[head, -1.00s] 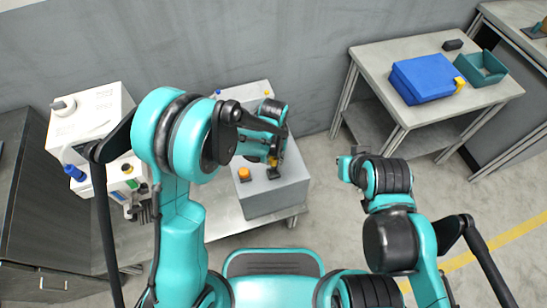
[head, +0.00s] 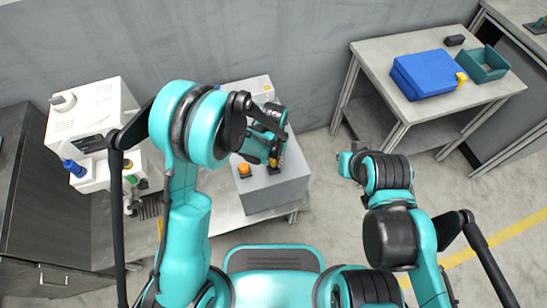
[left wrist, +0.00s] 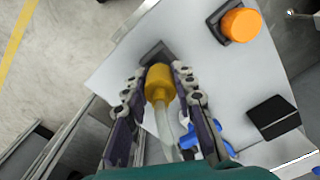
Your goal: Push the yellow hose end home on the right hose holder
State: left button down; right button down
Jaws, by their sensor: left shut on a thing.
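The yellow hose end (left wrist: 158,82) sits between the two fingers of my left gripper (left wrist: 157,72) in the left wrist view, with a pale translucent hose (left wrist: 164,123) running back from it. My left gripper is shut on it. The hose end is in front of a dark square holder (left wrist: 153,52), the right one, on the grey box. Whether it is fully seated cannot be seen. In the head view my left gripper (head: 274,160) is low over the right side of the box top. My right gripper (head: 349,161) is off to the right, above the floor; its jaws are unclear.
An orange cap (left wrist: 240,24) on a dark base stands beside the holder; it also shows in the head view (head: 244,169). Another dark block (left wrist: 273,116) is on the grey box (head: 270,194). A white machine (head: 95,108) stands left. A blue case (head: 424,74) lies on the right table.

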pick_arm(q)
jog(key=shift+f, duration=1.3)
jog(key=c, duration=1.2)
grip_release()
jog(key=shift+o, duration=0.2)
notch_tip(320, 180, up, 12)
jog(key=s+a+r+n+t, duration=0.1)
jog(key=s+a+r+t, duration=0.2)
jog(key=s+a+r, duration=0.3)
jog(key=s+a+r+n+t, duration=0.1)
jog(key=s+a+r+t, duration=0.3)
jog(key=a, duration=0.7)
jog(key=v, duration=0.4)
jog(key=shift+a+r, duration=0.3)
jog(key=shift+a, duration=0.1)
